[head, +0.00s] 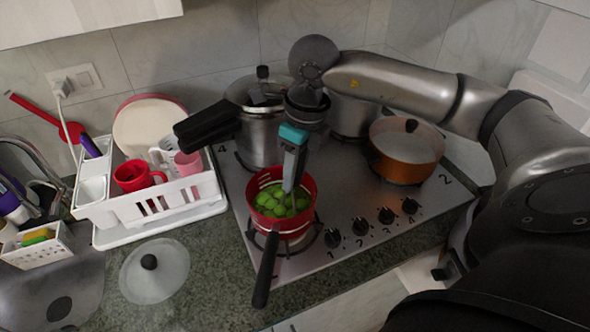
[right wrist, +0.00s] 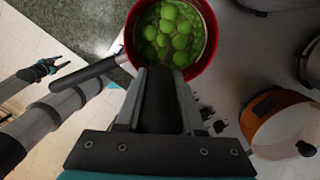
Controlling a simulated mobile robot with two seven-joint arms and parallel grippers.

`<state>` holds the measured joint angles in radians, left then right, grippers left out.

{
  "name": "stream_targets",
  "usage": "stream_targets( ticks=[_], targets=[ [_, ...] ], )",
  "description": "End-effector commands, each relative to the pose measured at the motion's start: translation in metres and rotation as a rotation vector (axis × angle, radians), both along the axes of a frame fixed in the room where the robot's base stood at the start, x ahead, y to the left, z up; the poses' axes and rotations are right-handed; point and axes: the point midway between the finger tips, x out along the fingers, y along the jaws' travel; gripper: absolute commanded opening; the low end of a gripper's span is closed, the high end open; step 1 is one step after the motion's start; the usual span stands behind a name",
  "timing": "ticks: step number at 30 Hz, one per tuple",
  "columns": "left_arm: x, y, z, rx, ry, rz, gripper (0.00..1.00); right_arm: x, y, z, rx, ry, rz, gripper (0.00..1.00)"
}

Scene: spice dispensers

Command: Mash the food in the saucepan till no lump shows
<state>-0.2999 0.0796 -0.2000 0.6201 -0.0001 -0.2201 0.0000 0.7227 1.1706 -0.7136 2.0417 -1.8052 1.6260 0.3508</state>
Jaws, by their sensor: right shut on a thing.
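The red saucepan (head: 308,205) sits on the front left burner, its black handle towards the counter's front edge. Several round green lumps (head: 278,203) lie in it. In the right wrist view the lumps (right wrist: 168,30) sit in speckled green food inside the red rim (right wrist: 202,60). My right gripper (head: 292,180) points down over the pan, its tips at the food. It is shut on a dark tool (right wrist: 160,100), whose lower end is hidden. My left gripper (right wrist: 55,65) shows small in the right wrist view, empty, its fingers apart, away from the pan.
A steel pot (head: 262,140) stands behind the saucepan, and a copper pan (head: 405,160) at the right. A white dish rack (head: 160,205) with cups is at the left. A glass lid (head: 153,285) lies on the counter. Hob knobs (head: 386,216) are at the front right.

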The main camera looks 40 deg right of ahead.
Motion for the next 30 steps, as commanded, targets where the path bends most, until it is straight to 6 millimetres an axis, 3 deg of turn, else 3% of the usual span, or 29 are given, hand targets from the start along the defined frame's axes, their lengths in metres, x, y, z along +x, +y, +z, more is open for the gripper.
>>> stream_targets(
  ticks=[5, 15, 25, 30],
  targets=[
    [0.000, 0.000, 0.006, 0.000, 0.000, 0.000, 0.50, 0.000, 0.000, 0.008, 0.000, 0.001, 0.000, 0.00],
    [0.000, 0.000, 0.033, 0.000, 0.000, 0.000, 0.50, 0.000, 0.000, 0.047, 0.000, -0.001, 0.000, 0.00],
    [0.000, 0.000, 0.032, 0.000, 0.000, 0.000, 0.50, 0.000, 0.000, 0.048, 0.000, 0.000, 0.000, 0.00],
    [0.000, 0.000, 0.029, 0.000, 0.000, 0.000, 0.50, 0.011, -0.010, 0.047, 0.001, -0.001, -0.003, 0.00]
  ],
)
